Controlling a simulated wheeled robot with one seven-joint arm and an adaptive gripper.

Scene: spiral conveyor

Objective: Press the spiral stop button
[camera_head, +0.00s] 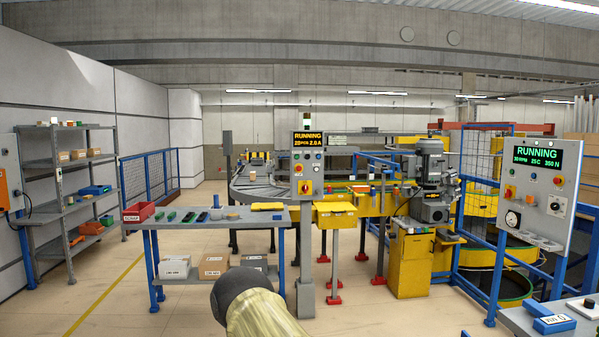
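Two control panels read RUNNING, and I cannot tell from the labels which one is the spiral's. The right panel (545,222) is a large tilted grey board with a green display, a red button on yellow (509,191), a round dial (513,219) and several small buttons and lamps. The middle panel (308,157) stands on a grey post, with an orange display and a red button on yellow (305,187). A dark rounded end with a pale yellow link, part of my arm, shows at the bottom centre, well short of both panels. No gripper fingers show.
A blue-legged workbench (176,226) with bins and boxes stands left of the middle post. A yellow conveyor machine (409,264) and blue railings lie behind. A grey table corner (512,317) is at lower right. The floor at left front is clear.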

